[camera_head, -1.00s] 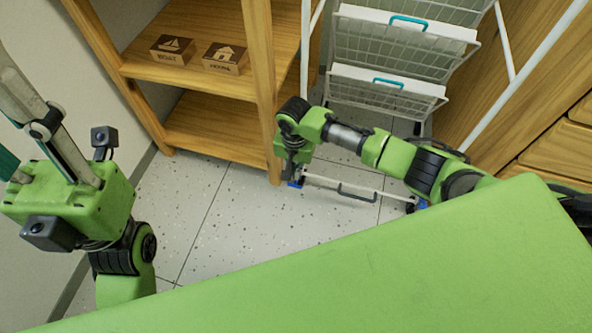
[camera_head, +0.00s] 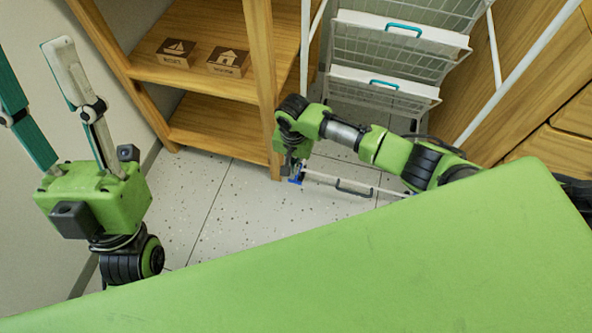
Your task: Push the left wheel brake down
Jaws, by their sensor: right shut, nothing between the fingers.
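A white wire rack (camera_head: 384,93) on wheels stands between the wooden shelf and the wooden cabinet. Its low front bar (camera_head: 365,190) runs just above the floor. At the bar's left end is a small blue part (camera_head: 296,180), the left wheel brake; whether it is up or down is too small to tell. My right gripper (camera_head: 291,171) is shut and points down right at this brake, partly covering the wheel. I cannot tell whether they touch. My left gripper (camera_head: 33,55) is open and empty at the far left, fingers pointing up, away from the rack.
A wooden shelf (camera_head: 220,130) holds two dark-topped wooden blocks, one with a boat (camera_head: 177,50) and one with a house (camera_head: 229,60). Its front post stands close left of my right gripper. A wooden cabinet (camera_head: 520,90) is at the right. Speckled floor (camera_head: 225,215) is clear at centre left.

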